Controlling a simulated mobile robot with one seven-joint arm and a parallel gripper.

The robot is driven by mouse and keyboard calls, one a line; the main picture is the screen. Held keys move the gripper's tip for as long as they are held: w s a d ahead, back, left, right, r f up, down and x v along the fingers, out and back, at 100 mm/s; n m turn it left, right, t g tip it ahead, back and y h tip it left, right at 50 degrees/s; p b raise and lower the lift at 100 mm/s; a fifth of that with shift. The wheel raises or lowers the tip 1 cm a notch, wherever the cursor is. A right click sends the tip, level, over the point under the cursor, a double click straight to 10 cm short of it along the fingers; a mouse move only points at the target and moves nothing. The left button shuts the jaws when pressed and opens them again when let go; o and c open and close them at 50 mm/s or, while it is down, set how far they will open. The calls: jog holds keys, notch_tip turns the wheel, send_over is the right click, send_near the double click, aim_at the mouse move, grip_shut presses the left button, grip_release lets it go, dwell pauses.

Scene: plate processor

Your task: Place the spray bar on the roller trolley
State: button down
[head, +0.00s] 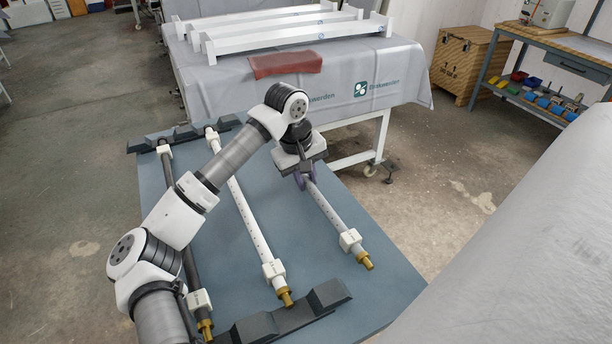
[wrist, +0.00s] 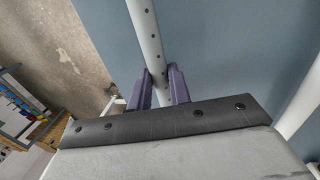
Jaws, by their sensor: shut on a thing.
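A white spray bar (head: 328,210) with small holes, a white block and a brass end is held over the right side of the blue-grey table. My gripper (head: 305,181) is shut around it near its far end; in the wrist view the purple fingers (wrist: 160,88) sit on both sides of the bar (wrist: 147,40). The bar is clear of the black rests; its height above the table is hard to tell. The arm hides its far end. A cloth-covered table on castors (head: 345,75), apparently the roller trolley, stands behind, with white frames on it.
Another white bar (head: 243,210) and a dark bar (head: 190,245) lie across black notched rests (head: 290,318) on the blue-grey table (head: 375,300). A red folded cloth (head: 285,62) lies on the covered table's near edge. A wooden crate (head: 462,62) and workbench stand right. A large pale surface (head: 540,220) fills the lower right.

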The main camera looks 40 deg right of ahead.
jog(key=c, duration=1.3)
grip_release()
notch_tip(320, 180, up, 12)
jog(key=a+b, duration=0.1)
jog(key=a, duration=0.1)
jog(key=shift+w+a+b, duration=0.15)
jog(key=shift+w+b, duration=0.15)
